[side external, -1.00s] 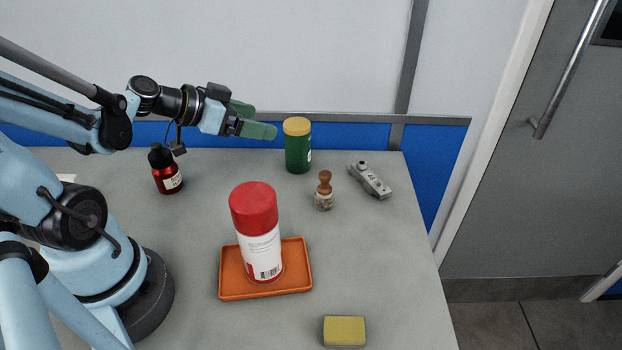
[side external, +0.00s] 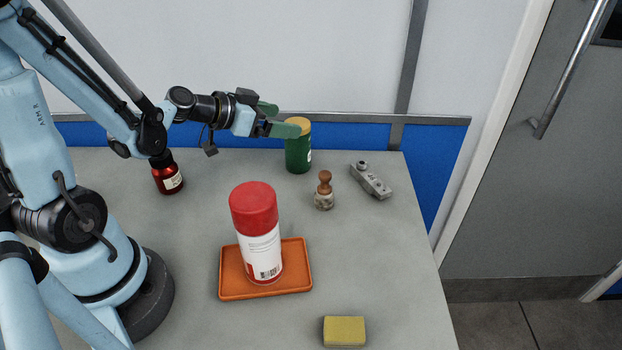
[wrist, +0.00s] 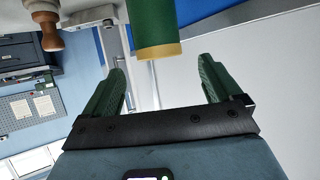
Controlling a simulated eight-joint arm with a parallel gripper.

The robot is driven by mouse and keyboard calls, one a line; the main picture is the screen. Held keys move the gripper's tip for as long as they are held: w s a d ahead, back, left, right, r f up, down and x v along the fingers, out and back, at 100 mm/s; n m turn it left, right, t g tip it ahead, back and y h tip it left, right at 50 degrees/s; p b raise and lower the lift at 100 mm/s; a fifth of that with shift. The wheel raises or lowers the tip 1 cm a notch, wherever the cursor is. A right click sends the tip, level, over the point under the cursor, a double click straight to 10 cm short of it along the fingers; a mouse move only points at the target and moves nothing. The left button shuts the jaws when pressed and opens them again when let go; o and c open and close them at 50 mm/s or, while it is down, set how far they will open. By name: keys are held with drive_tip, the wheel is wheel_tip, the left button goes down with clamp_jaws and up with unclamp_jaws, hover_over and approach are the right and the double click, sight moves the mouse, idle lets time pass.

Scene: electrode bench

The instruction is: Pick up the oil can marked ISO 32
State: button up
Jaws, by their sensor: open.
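A green can with a yellow lid (side external: 298,155) stands upright at the back of the bench. It also shows in the wrist view (wrist: 158,25), upside down, ahead of the gap between the fingers. No ISO 32 marking is readable; only a sliver of pale label shows at its right side. My gripper (side external: 286,119) is open, with green fingers pointing right at about the height of the lid. One finger overlaps the lid in the side view. In the wrist view nothing is between the fingertips (wrist: 163,82).
A white can with a red cap (side external: 262,245) stands in an orange tray (side external: 232,285). A dark red bottle (side external: 168,178) stands at left. A yellow sponge (side external: 344,331) is in front.

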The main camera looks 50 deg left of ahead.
sight(298, 146)
drive_tip(key=shift+f+x, duration=0.25)
drive_tip(key=shift+x, duration=2.55)
drive_tip(key=shift+s, duration=0.1)
clamp_jaws()
